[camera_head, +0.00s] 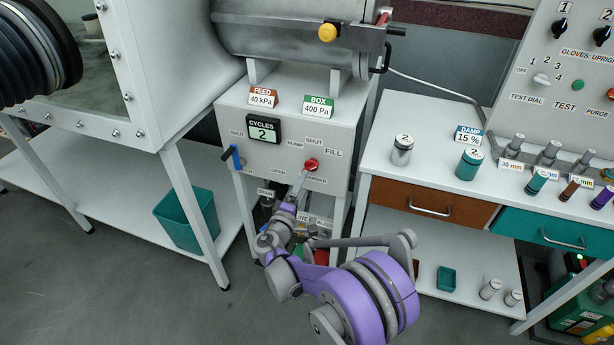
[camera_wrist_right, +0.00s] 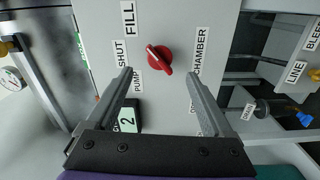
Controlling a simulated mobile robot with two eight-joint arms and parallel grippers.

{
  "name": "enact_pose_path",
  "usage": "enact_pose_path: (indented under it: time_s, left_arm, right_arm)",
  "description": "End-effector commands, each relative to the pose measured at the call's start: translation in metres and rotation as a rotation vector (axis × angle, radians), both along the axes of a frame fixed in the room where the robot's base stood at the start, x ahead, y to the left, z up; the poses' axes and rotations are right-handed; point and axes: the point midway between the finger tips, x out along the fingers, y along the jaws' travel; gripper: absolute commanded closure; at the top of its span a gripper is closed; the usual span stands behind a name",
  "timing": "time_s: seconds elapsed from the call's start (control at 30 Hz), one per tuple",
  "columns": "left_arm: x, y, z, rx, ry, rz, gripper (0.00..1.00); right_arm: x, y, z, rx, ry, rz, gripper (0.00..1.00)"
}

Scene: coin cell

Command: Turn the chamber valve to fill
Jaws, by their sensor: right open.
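The chamber valve is a red knob (camera_head: 311,164) on the front of the grey cabinet, with PUMP, SHUT and FILL labels around it. In the right wrist view the red knob (camera_wrist_right: 159,60) has a white mark on its upper-left end, which points roughly toward the FILL label (camera_wrist_right: 129,18). My right gripper (camera_head: 301,182) is just below the knob in the head view. In the right wrist view its open fingers (camera_wrist_right: 158,75) stand on either side, with the knob a little beyond their tips and nothing between them. My left gripper is out of view.
A blue-handled lever (camera_head: 236,155) is left of the knob, beside a CYCLES display (camera_head: 263,130) reading 2. More fittings sit below the cabinet near my arm. A bench (camera_head: 400,175) with jars stands to the right. A teal bin (camera_head: 187,220) is at left.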

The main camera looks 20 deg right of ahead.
Motion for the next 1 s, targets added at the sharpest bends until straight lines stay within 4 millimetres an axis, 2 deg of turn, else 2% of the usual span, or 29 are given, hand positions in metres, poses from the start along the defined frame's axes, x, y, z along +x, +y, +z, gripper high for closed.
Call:
enact_pose_path:
  time_s: [0.2,0.77,0.87,0.97,1.0]
  left_arm:
    - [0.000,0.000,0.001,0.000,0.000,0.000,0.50]
    - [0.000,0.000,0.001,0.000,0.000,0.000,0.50]
    - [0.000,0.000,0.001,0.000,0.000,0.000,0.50]
    - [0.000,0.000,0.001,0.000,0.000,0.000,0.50]
    - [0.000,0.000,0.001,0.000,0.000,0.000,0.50]
  right_arm:
    - [-0.019,0.013,0.000,0.001,-0.001,0.000,0.14]
    - [-0.022,0.013,0.001,0.005,0.002,-0.004,0.14]
    - [-0.029,0.002,0.005,0.041,0.022,-0.023,0.14]
    - [-0.048,-0.021,0.012,0.128,0.069,-0.068,0.14]
    - [-0.059,-0.032,0.014,0.178,0.094,-0.091,0.14]
